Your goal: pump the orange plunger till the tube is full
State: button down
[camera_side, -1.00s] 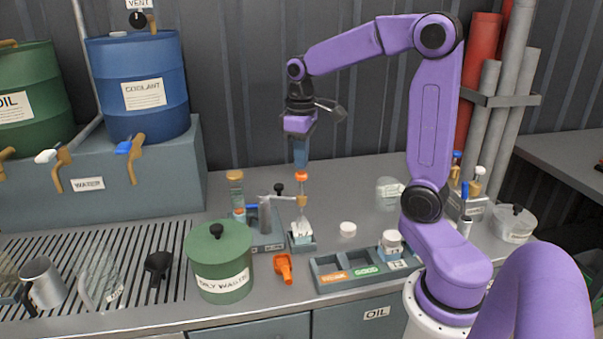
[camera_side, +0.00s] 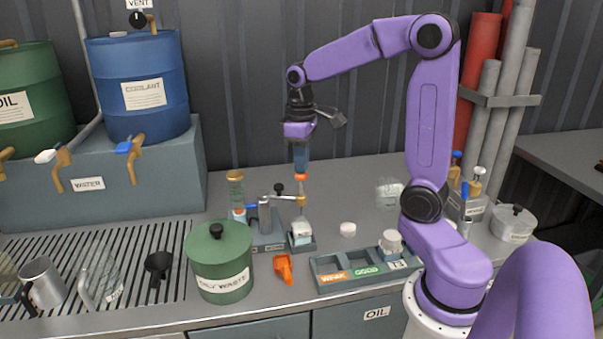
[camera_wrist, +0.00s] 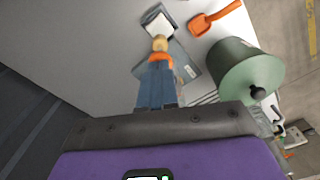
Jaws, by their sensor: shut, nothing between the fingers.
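The orange plunger knob (camera_side: 301,178) sits on top of a thin upright rod above the small pump fixture. My gripper (camera_side: 300,170) points straight down with its blue fingers together, right on or just above the knob; whether they touch is hard to tell. In the wrist view the shut fingers (camera_wrist: 158,72) cover part of the orange knob (camera_wrist: 160,57). A clear upright tube (camera_side: 236,193) with a brass-coloured cap stands to the left of the rod, with orange near its bottom. Its fill level is too small to read.
A green lidded waste can (camera_side: 219,262) stands in front left of the pump. An orange scoop (camera_side: 284,268) lies beside it. A grey labelled tray (camera_side: 345,276) sits front right, and a white round cap (camera_side: 348,229) lies behind it.

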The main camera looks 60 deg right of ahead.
aim_at(301, 177)
jog(key=shift+f, duration=2.2)
jog(key=shift+r, duration=2.95)
notch_tip(301, 177, up, 6)
jog(key=shift+a, duration=0.1)
